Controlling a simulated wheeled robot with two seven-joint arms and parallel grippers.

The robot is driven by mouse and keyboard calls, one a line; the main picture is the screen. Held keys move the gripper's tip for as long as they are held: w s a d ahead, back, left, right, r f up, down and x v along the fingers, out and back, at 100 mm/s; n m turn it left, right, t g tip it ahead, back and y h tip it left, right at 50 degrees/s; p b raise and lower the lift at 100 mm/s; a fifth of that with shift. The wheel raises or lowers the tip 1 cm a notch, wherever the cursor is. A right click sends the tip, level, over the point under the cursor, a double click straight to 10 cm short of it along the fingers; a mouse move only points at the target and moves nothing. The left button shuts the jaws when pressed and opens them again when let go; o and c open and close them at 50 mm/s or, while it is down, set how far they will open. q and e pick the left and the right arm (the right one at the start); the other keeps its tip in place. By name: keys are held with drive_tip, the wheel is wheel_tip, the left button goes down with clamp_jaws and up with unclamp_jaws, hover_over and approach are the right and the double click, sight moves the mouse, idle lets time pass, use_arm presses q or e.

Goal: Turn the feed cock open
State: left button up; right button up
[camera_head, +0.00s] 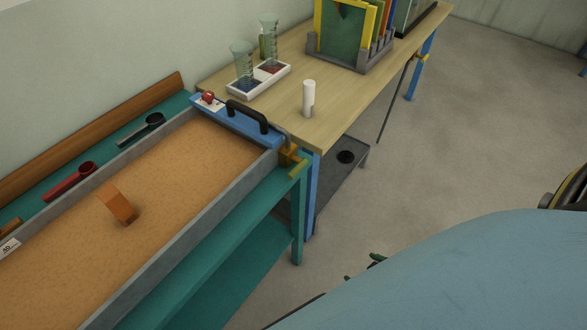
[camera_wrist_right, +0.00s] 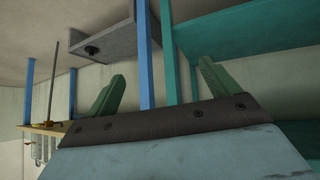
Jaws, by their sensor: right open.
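The feed cock (camera_head: 289,154) is a small brass-coloured fitting with a yellowish lever (camera_head: 298,168). It sits at the near right corner of the sand-filled flume, below the blue end piece (camera_head: 237,122). My right gripper (camera_head: 362,268) is to the lower right of the cock and apart from it. Only its green fingertips show past my large blue arm housing in the head view. In the wrist view the right gripper (camera_wrist_right: 163,85) has its two green fingers spread wide, with nothing held. The cock does not show there. My left gripper is not in view.
A wooden bench (camera_head: 290,95) adjoins the flume, carrying a white cylinder (camera_head: 309,98), a white tray with glassware, and a rack of coloured frames. Teal (camera_head: 297,225) and blue legs and a grey lower shelf (camera_head: 340,175) stand below. The floor at right is mostly open.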

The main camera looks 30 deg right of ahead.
drive_tip(key=w+d+r+n+t+y+b, duration=0.15)
drive_tip(key=w+r+t, duration=0.35)
drive_tip(key=w+r, duration=0.6)
drive_tip(key=n+t+y, duration=0.1)
drive_tip(key=t+y, duration=0.2)
drive_tip(key=y, duration=0.2)
approach(299, 167)
drive_tip(key=b+x, duration=0.1)
drive_tip(key=x, duration=0.7)
drive_tip(key=shift+b, duration=0.3)
drive_tip(key=shift+w+a, duration=0.15)
drive_tip(key=shift+w, duration=0.25)
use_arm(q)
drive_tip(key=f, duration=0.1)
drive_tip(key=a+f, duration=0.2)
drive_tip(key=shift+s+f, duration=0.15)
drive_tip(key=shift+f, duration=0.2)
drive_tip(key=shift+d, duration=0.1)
use_arm(e)
drive_tip(key=shift+c, duration=0.9)
drive_tip(key=c, duration=0.8)
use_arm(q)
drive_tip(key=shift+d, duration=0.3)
